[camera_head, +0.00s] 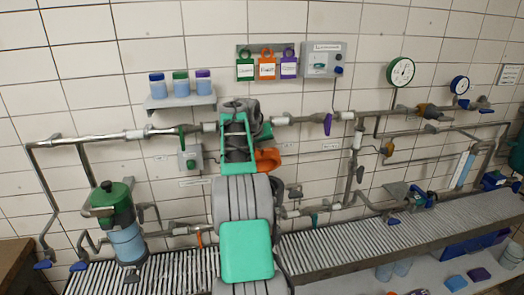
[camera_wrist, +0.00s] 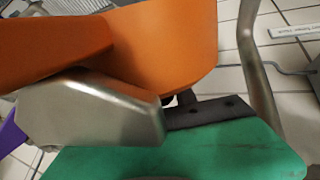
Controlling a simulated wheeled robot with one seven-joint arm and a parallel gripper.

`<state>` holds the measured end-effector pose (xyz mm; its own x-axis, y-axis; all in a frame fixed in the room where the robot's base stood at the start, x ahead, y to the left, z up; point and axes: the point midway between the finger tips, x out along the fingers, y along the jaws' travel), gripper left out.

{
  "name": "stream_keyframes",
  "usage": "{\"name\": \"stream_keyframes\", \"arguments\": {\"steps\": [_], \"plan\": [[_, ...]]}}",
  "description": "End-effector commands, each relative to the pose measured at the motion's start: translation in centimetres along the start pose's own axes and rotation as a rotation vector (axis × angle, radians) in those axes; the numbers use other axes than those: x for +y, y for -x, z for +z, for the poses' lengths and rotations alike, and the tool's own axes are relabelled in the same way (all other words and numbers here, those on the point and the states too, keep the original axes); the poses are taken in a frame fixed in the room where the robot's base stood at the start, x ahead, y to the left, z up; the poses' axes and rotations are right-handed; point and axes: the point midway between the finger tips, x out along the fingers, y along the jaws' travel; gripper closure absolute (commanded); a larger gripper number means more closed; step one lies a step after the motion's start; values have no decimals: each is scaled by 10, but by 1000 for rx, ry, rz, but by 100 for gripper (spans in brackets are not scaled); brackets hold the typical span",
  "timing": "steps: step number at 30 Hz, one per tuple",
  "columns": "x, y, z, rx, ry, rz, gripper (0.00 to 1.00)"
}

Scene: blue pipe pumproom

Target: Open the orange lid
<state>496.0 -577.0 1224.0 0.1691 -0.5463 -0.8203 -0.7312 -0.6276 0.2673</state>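The orange lid (camera_head: 267,160) shows in the head view just right of my arm, which hides part of it. In the wrist view the orange lid (camera_wrist: 165,45) fills the upper middle as a curved shell. A dark bracket with screws (camera_wrist: 210,111) lies beside it, over a green part (camera_wrist: 190,152). A smooth metal piece, seemingly a finger of my gripper (camera_wrist: 95,112), overlaps the lid's lower left; I cannot tell whether it touches. In the head view my gripper is hidden behind my arm. Its opening does not show.
Metal pipes run along the tiled wall on both sides. A shelf with jars (camera_head: 180,102) is at upper left. A green-topped pump (camera_head: 115,215) stands at left on a ribbed conveyor (camera_head: 400,228).

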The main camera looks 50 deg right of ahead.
Motion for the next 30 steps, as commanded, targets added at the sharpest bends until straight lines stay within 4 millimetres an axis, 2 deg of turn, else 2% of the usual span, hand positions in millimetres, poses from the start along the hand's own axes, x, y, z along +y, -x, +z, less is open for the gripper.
{"name": "stream_keyframes", "arguments": {"steps": [1,6,14,17,24,30], "plan": [[0,0,0,-1,0,0,62],[0,0,1,-2,-2,0,49],[-1,2,0,-1,-1,0,49],[-1,13,-1,3,-1,0,49],[-1,62,-1,2,-2,-1,49],[0,78,0,-2,-1,-1,49]]}}
